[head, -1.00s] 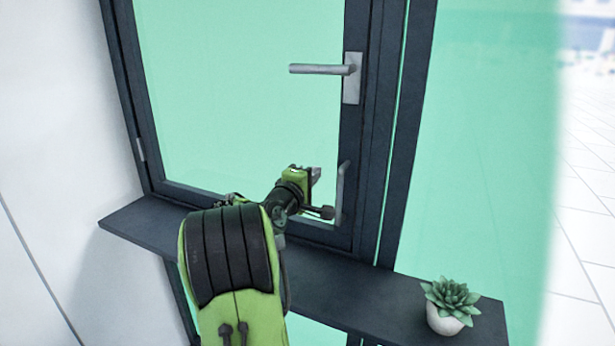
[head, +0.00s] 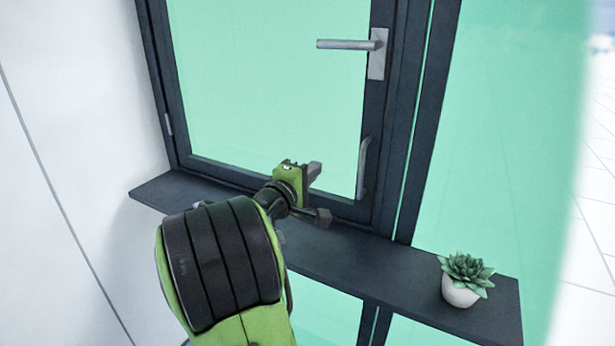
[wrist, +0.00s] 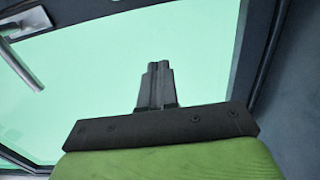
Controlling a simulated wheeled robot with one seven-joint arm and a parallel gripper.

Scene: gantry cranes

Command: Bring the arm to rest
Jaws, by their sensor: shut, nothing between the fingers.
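My gripper (head: 314,170) is at the end of my green and black arm, in front of the lower part of the window's green-tinted pane (head: 270,90). In the wrist view the fingers (wrist: 156,80) are together, with nothing between them, and the pane lies behind them. The gripper is apart from the grey lever handle (head: 348,44) above and from the upright pull handle (head: 364,168) to its right. The window is closed in its dark frame (head: 376,110).
A dark sill shelf (head: 390,275) runs below the window, under my arm. A potted succulent (head: 462,280) stands on its right end. A white wall (head: 75,130) is on the left. The shelf between arm and plant is clear.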

